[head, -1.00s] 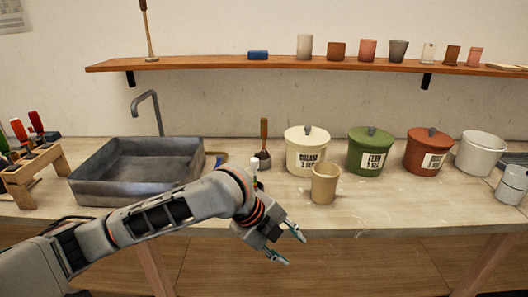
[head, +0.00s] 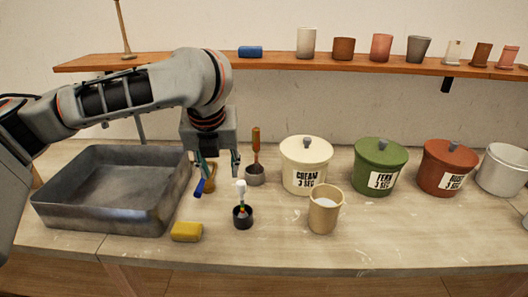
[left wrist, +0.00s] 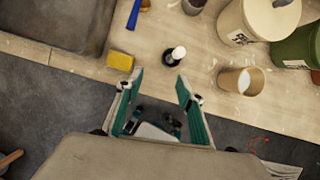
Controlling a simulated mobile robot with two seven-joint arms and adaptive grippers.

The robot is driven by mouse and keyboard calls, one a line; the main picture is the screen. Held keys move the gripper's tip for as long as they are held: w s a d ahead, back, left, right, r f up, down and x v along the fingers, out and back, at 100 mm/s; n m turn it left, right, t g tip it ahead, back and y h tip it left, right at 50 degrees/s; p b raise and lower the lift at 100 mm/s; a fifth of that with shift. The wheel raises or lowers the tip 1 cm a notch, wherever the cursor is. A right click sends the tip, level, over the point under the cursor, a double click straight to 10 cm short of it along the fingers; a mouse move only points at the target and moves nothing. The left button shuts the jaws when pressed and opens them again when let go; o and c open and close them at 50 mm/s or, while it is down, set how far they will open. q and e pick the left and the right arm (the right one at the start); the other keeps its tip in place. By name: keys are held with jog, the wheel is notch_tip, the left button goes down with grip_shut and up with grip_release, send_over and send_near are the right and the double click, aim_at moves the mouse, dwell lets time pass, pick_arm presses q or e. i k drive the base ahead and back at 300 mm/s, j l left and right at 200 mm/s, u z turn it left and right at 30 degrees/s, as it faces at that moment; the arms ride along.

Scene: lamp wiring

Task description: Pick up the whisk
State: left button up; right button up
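No plain wire-loop whisk shows. A wooden-handled tool (head: 256,140) stands upright with its lower end in or joined to a small grey cup (head: 255,175); I cannot tell whether it is the whisk. A white-topped tool (head: 240,188) stands in a small dark cup (head: 243,217) nearer the front edge. In the left wrist view, this white top (left wrist: 178,52) lies just beyond the fingertips. My left gripper (head: 219,172) is open, pointing down, left of the wooden handle. Its spread fingers (left wrist: 160,78) hold nothing. My right gripper is not in view.
A grey sink (head: 110,190) is at left, with a blue-handled tool (head: 199,187) beside it. A yellow sponge (head: 187,232) lies in front. A beige cup (head: 324,212) and cream (head: 306,165), green (head: 380,165) and rust (head: 447,168) lidded pots stand to the right.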

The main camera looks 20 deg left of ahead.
aim_at(255, 131)
jog(key=i, duration=0.9)
